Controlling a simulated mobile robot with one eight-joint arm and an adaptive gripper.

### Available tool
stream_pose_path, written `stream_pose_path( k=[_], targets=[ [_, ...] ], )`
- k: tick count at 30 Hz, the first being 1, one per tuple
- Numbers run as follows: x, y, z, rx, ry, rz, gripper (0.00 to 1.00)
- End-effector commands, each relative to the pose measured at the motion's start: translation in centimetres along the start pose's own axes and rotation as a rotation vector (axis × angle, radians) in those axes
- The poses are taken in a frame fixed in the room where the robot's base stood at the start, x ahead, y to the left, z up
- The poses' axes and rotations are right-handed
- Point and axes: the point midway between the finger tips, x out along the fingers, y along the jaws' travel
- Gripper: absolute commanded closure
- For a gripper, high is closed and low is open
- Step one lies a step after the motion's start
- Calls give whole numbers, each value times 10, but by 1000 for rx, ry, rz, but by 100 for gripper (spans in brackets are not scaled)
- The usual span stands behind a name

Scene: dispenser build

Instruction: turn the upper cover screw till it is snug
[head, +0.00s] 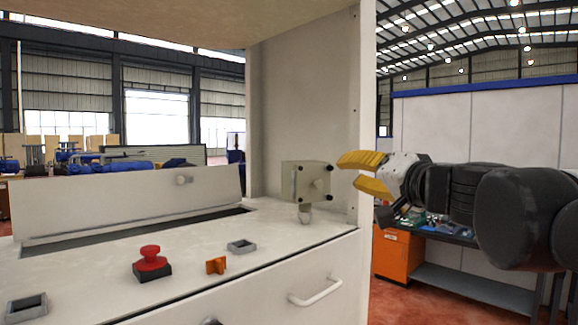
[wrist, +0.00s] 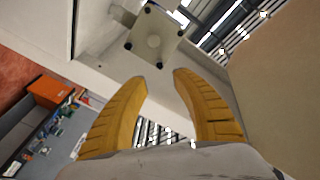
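The wrist view shows the box's cover (wrist: 158,27) with several dark round spots; I cannot tell which is the upper screw there. My gripper (head: 349,171) is just right of the box, its yellow fingers pointing at the cover. In the wrist view the fingers (wrist: 159,77) are spread and empty, apart from the box.
A white side panel (head: 300,110) rises behind the box. An orange cabinet (head: 397,255) stands beyond at right.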

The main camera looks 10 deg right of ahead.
Motion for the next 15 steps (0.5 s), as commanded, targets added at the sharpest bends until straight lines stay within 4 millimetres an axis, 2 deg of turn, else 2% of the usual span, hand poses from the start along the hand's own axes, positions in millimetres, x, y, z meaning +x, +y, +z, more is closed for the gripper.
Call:
stream_pose_path(
  k=[3, 9, 15],
  targets=[
    [26, -2, -1, 0, -2, -2, 67],
    [62, -2, -1, 0, -2, -2, 67],
    [80, -1, 0, 0, -1, -1, 67]
  ],
)
